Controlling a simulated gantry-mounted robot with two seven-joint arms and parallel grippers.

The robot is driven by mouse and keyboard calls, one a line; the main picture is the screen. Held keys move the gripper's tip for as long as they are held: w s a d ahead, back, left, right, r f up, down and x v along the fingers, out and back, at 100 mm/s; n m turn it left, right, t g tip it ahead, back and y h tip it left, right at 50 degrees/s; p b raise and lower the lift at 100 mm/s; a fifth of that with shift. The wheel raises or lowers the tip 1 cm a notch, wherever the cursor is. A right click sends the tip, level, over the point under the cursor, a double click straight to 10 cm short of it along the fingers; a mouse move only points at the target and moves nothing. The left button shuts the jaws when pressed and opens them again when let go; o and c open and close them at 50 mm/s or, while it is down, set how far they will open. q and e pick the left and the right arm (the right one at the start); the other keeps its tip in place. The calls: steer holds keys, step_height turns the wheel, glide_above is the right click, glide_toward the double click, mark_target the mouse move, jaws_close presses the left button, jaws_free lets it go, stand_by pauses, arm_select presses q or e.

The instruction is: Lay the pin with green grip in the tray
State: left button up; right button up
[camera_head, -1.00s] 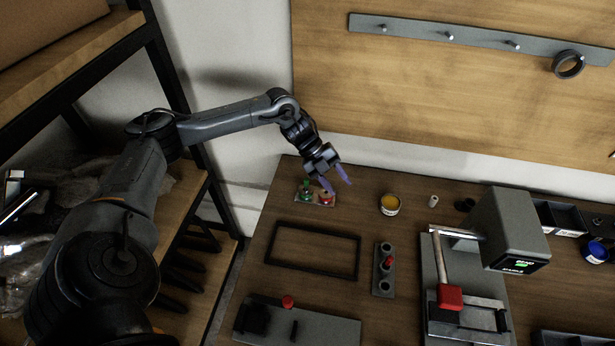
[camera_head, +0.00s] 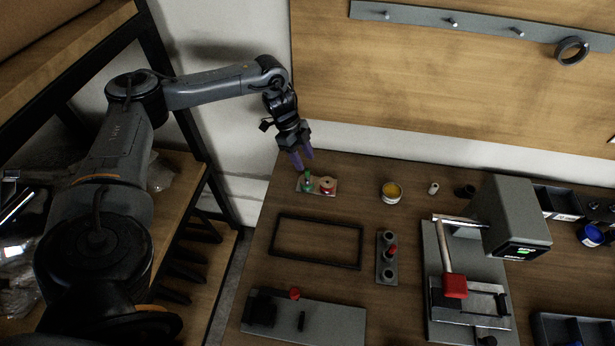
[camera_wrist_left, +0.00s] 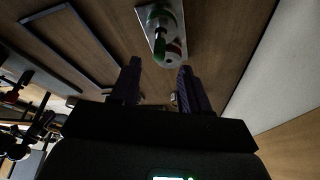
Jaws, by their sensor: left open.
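The pin with green grip (camera_head: 308,182) stands on a small light plate at the back left of the bench, beside a red-topped piece (camera_head: 327,185). In the left wrist view the green pin (camera_wrist_left: 160,22) is beyond the fingertips, between their lines. My left gripper (camera_head: 302,162) is open and empty, pointing down just above and behind the pin, apart from it. The tray is probably the black rectangular frame (camera_head: 275,235) in front of the plate; bare wood colour shows inside it. My right gripper is not in view.
A yellow-topped tin (camera_head: 391,192) stands right of the plate. A grey block with a red piece (camera_head: 387,258) is right of the frame. A grey fixture (camera_head: 303,318) lies in front.

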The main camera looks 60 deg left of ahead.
mark_target(307, 170)
arm_select(q)
steer(key=shift+b+x, duration=0.5)
steer(key=shift+x, duration=2.2)
steer(key=shift+s, duration=0.15)
steer(key=shift+c, duration=0.3)
jaws_close()
